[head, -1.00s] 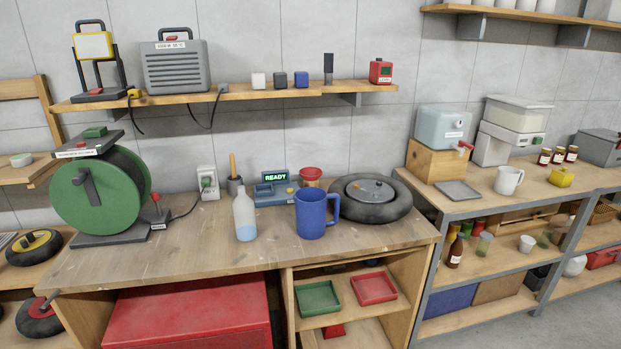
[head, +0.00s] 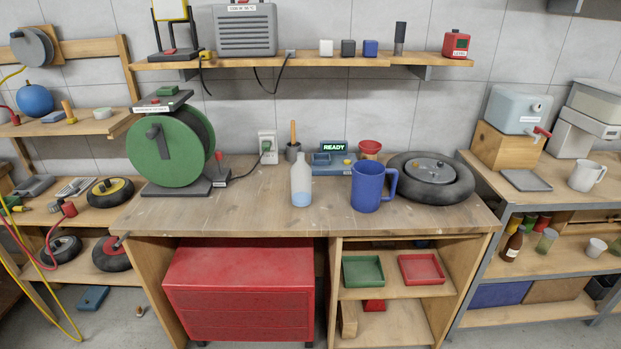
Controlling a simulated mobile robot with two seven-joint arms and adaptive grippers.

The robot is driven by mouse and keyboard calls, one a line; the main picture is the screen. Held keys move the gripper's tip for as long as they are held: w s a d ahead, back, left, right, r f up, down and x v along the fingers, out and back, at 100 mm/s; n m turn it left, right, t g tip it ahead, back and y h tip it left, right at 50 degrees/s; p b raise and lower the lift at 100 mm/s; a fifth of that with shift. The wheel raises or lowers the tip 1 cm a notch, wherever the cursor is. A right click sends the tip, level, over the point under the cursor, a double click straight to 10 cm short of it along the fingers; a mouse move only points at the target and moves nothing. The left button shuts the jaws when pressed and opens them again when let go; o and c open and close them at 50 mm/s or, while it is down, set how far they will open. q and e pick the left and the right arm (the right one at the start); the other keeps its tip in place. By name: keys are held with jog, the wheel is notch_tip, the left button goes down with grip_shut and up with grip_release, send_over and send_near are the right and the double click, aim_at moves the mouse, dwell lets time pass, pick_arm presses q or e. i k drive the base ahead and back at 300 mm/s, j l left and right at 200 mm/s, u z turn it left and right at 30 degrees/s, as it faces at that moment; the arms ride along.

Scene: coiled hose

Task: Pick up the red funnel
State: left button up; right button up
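A small red funnel (head: 370,147) stands at the back of the wooden workbench (head: 250,215), against the tiled wall. It sits behind the blue mug (head: 368,188), which hides what is below its wide top. The device with the green READY display (head: 333,158) is just left of it, and the dark tyre (head: 452,190) is to its right. Neither of my grippers shows in the head view.
A clear bottle (head: 301,185) with blue liquid stands left of the mug. A green hose reel (head: 168,148) takes up the bench's left end. A shelf (head: 300,61) runs above. The bench's front left-centre is clear. A red chest (head: 240,290) sits below.

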aim_at(369, 146)
jog(key=i+j, duration=0.2)
jog(key=j, duration=0.2)
jog(key=i+j+u, duration=0.1)
jog(key=i+j, duration=0.15)
jog(key=j, duration=0.2)
jog(key=i+j, duration=0.2)
jog(key=j, duration=0.2)
jog(key=i+j+u, duration=0.1)
jog(key=i+j, duration=0.15)
jog(key=j, duration=0.15)
